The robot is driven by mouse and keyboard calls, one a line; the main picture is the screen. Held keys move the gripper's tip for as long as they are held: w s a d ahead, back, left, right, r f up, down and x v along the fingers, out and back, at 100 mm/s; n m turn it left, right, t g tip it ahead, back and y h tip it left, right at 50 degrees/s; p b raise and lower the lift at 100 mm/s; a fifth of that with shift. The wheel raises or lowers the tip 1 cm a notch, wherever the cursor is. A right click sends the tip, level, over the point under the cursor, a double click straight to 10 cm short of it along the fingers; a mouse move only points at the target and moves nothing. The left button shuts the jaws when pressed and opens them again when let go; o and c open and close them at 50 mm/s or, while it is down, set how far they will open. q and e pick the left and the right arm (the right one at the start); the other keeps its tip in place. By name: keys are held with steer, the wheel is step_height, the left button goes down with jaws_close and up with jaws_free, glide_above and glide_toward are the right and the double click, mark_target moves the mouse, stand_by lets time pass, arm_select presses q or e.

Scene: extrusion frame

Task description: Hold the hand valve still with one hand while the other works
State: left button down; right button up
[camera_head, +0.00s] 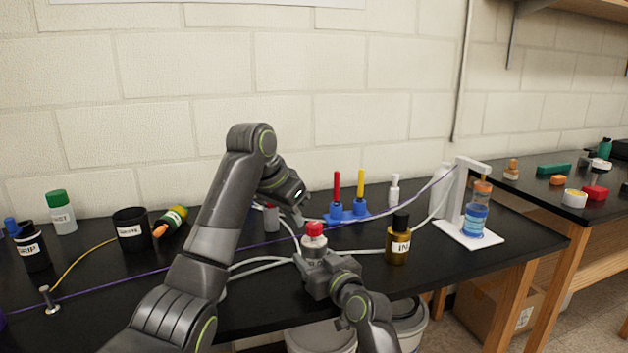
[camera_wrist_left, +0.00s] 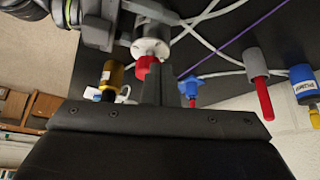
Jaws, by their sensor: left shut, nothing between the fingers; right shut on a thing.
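The hand valve (camera_head: 314,246) has a pale round body and a red knob on top. It stands upright in the front middle of the black bench, with pale hoses near it. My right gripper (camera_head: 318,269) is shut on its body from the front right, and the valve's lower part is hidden. My left gripper (camera_head: 299,214) is shut and empty, just behind and above the red knob. In the left wrist view, the left fingers (camera_wrist_left: 161,82) are together beside the red knob (camera_wrist_left: 147,66); I cannot tell whether they touch it.
An amber bottle (camera_head: 398,243) stands close on the right. A blue holder (camera_head: 347,214) with red and yellow rods is behind. A white stand (camera_head: 455,200) holds a blue-filled bottle (camera_head: 476,216) at the right. A purple line and hoses cross the bench. Several containers stand at the left.

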mark_target(314, 232)
arm_select(q)
steer(key=shift+r, duration=2.2)
step_height(314, 232, down, 6)
steer(key=s+d, duration=0.1)
steer(key=d, duration=0.1)
steer(key=shift+s+d, duration=0.15)
steer(key=shift+s, duration=0.25)
steer(key=shift+w, duration=0.25)
